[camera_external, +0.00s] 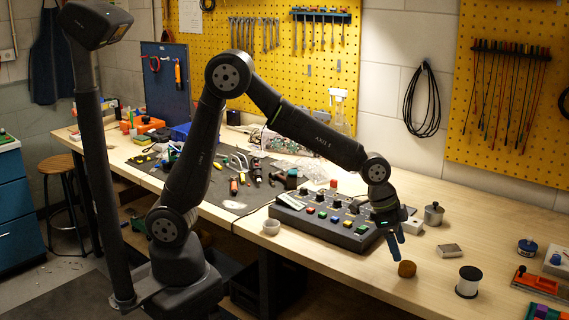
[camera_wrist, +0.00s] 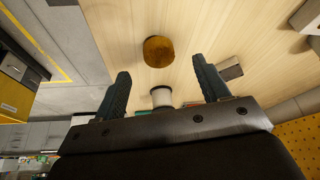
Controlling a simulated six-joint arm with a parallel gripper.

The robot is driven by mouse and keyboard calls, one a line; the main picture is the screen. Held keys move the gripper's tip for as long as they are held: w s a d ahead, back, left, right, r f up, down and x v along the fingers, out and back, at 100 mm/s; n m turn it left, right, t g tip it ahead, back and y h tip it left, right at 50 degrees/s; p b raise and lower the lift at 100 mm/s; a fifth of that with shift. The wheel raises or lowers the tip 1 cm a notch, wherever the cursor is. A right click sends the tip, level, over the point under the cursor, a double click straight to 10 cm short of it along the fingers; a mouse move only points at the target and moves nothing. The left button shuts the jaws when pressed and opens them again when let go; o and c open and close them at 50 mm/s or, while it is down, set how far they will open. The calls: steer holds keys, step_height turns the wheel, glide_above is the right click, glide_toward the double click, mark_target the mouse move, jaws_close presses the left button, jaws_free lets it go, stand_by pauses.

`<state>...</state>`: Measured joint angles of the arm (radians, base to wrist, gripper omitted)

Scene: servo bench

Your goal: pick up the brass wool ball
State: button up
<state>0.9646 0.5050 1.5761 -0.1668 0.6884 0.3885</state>
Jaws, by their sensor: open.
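The brass wool ball (camera_external: 407,269) is a small brownish lump on the light wooden bench, near its front edge. In the wrist view the ball (camera_wrist: 158,51) looks golden brown and lies ahead of my fingertips, roughly midway between them. My gripper (camera_external: 397,250) is open and empty, pointing down above and slightly left of the ball in the external view. In the wrist view its two dark fingers (camera_wrist: 164,75) are spread wide, with a gap between them and the ball. Nothing hides the ball.
A white-and-black spool (camera_external: 468,282) stands right of the ball; it also shows in the wrist view (camera_wrist: 162,96). A small metal block (camera_external: 450,251) lies behind them. A control box with coloured buttons (camera_external: 325,222) sits to the left.

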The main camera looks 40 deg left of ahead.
mark_target(406, 262)
steer(key=shift+d+x, duration=0.15)
steer(key=shift+x, duration=1.4)
steer(key=shift+d+x, duration=0.2)
steer(key=shift+x, duration=1.4)
steer(key=shift+a+r, duration=0.1)
steer(key=shift+r, duration=0.05)
steer(key=shift+c, duration=0.5)
steer(key=c, duration=1)
